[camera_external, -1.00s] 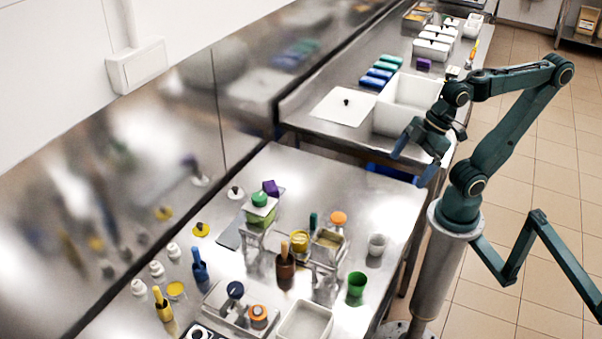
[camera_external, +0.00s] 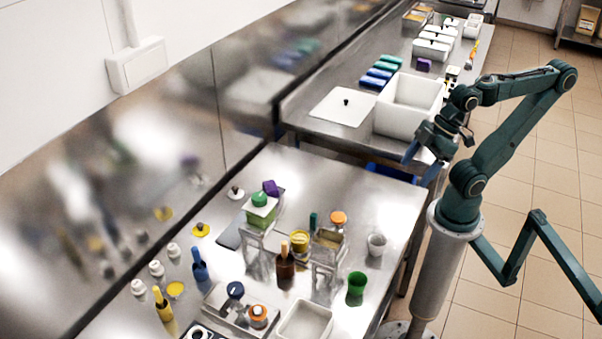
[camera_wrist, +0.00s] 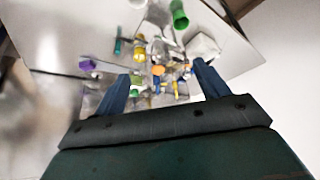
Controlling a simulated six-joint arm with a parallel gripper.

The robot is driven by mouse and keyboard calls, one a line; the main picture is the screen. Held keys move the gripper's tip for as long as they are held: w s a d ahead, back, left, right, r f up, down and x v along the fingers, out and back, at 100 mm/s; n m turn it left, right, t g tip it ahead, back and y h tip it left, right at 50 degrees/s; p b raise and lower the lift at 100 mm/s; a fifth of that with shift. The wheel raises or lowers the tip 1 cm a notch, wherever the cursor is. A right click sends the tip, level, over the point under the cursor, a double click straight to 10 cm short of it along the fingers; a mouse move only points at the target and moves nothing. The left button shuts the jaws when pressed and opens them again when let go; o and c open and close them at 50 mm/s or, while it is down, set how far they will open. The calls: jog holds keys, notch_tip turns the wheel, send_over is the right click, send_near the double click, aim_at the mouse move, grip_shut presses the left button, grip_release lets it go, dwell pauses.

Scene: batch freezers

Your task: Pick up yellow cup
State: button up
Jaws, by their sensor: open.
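A small round yellow cup (camera_external: 300,240) stands on the steel counter between two metal stands, behind a brown container with an orange handle. What looks like the same yellow cup (camera_wrist: 139,53) shows small and above centre in the wrist view. My gripper (camera_external: 420,160) is above the gap between the two counters, well up and to the right of the cup. Its two blue fingers are spread in the wrist view (camera_wrist: 160,82), with nothing held between them.
A green cup (camera_external: 357,286) and a pale cup (camera_external: 377,244) stand near the counter's right edge. A white open bin (camera_external: 410,92) is on the far counter, close to my gripper. Metal stands (camera_external: 327,270) crowd the yellow cup. The near counter's back right is clear.

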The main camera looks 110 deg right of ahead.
jog(key=shift+w, duration=0.15)
jog(key=w+d+f+n+g+y, duration=0.1)
jog(key=w+d+f+n, duration=0.25)
jog(key=w, duration=0.55)
jog(key=w+d+f+n+g+y, duration=0.1)
jog(key=w+d+f+n, duration=0.3)
jog(key=w, duration=0.6)
jog(key=w+d+f+n+y, duration=0.1)
jog(key=w+d+f, duration=0.3)
jog(key=d+f, duration=0.3)
jog(key=shift+f, duration=0.55)
jog(key=shift+w+f, duration=0.1)
jog(key=shift+w, duration=0.05)
jog(key=x, duration=0.8)
jog(key=shift+a+f, duration=0.1)
jog(key=shift+f, duration=0.1)
jog(key=shift+f, duration=0.1)
